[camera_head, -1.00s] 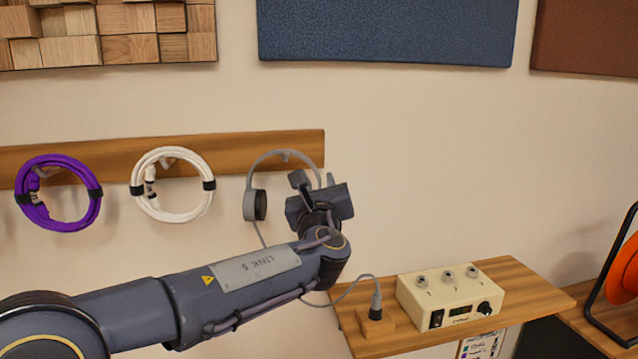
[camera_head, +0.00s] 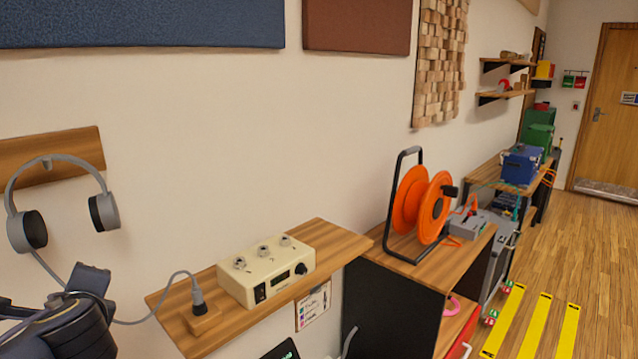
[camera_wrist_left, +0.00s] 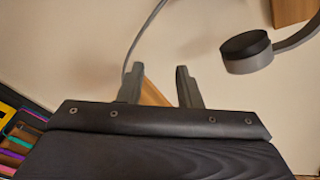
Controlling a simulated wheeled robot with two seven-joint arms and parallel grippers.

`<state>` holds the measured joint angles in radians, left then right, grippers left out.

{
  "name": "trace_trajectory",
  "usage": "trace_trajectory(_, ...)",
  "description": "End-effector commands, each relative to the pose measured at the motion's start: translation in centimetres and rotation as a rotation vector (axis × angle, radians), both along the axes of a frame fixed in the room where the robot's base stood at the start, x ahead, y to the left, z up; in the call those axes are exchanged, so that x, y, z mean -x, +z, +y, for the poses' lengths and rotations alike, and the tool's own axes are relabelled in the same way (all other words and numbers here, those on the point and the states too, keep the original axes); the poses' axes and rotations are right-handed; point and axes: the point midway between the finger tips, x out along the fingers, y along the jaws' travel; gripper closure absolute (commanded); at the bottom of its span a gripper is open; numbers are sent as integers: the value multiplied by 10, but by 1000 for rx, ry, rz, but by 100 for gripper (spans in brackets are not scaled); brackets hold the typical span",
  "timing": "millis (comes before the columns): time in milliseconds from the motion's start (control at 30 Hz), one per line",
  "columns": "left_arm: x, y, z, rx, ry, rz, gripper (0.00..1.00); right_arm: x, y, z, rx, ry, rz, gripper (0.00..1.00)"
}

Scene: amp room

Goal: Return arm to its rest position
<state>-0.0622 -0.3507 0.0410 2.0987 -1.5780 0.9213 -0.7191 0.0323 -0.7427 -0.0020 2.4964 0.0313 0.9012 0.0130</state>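My left arm shows at the lower left corner of the head view, with its dark wrist end (camera_head: 75,310) below the headphones. In the left wrist view my left gripper (camera_wrist_left: 158,82) has its two fingers apart, with no object between them. Grey headphones (camera_head: 62,160) hang on the wooden wall rail (camera_head: 60,150) in the head view, both ear cups visible. One dark ear cup (camera_wrist_left: 246,50) shows to the right of the fingers in the left wrist view, apart from them. My right gripper is in neither view.
A cream headphone amplifier (camera_head: 266,271) and a cable plug on a wooden block (camera_head: 202,318) sit on a wall shelf (camera_head: 335,243). An orange cable reel (camera_head: 433,207) stands on a cabinet beyond. Open floor (camera_head: 575,265) lies at the right.

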Motion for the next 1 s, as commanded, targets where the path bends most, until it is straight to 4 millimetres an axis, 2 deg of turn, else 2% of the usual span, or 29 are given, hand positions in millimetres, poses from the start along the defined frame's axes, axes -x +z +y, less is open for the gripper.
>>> trace_trajectory(100, 33, -50, -12, 338, 108, -33, 69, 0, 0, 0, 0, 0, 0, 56)
trace_trajectory(200, 58, -87, -32, 622, 218, -59, 69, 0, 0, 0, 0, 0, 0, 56)
trace_trajectory(300, 83, -120, -59, 902, 348, -83, 69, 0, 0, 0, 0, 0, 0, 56)
trace_trajectory(433, 112, -152, -102, 1257, 539, -105, 69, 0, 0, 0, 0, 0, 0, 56)
trace_trajectory(600, 139, -172, -156, 1649, 791, -115, 69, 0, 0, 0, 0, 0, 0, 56)
trace_trajectory(700, 147, -175, -179, 1803, 905, -111, 69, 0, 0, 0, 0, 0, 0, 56)
trace_trajectory(833, 153, -175, -195, 1912, 989, -105, 69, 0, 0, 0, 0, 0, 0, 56)
trace_trajectory(1000, 154, -175, -199, 1940, 1013, -101, 69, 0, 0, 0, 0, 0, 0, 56)
